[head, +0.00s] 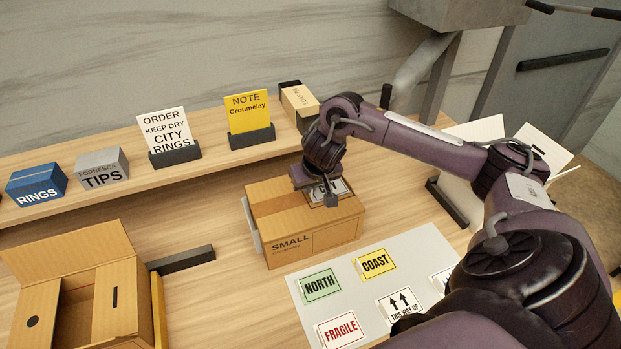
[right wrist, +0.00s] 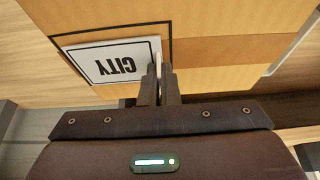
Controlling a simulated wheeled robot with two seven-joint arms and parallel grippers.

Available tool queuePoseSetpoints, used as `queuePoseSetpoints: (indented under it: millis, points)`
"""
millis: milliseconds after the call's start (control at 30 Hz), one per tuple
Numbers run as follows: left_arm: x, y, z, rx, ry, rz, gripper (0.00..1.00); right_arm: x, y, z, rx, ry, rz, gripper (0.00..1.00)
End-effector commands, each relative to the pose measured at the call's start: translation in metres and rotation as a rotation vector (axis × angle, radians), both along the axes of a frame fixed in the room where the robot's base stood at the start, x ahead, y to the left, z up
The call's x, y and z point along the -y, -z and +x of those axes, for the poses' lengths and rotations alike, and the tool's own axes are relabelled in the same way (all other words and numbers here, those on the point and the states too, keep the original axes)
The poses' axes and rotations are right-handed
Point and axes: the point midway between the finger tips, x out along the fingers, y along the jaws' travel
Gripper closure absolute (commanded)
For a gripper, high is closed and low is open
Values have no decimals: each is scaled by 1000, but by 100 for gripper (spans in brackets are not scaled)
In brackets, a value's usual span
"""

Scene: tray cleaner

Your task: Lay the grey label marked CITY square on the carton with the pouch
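The closed SMALL carton (head: 330,235) stands mid-table, with a pale flat piece, perhaps the pouch (head: 252,226), on its left side. I cannot tell whether the label lies fully flat. My left gripper is out of view.
A sheet (head: 345,283) with NORTH, COAST, FRAGILE and arrow labels lies in front. An open carton (head: 120,290) stands at left. The back shelf holds a blue RINGS box (head: 37,185), a grey TIPS box (head: 102,170), an ORDER card (head: 168,130) and a yellow NOTE card (head: 247,112).

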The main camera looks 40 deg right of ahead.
Motion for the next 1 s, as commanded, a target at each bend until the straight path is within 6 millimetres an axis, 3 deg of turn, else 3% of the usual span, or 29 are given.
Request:
queuePoseSetpoints:
  millis: [700,900,1000]
  points:
    - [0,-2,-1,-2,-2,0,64,0,6,0,0,1,0,100]
    - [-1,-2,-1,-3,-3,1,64,0,5,0,0,0,0,73]
    - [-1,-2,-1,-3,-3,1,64,0,5,0,0,0,0,72]
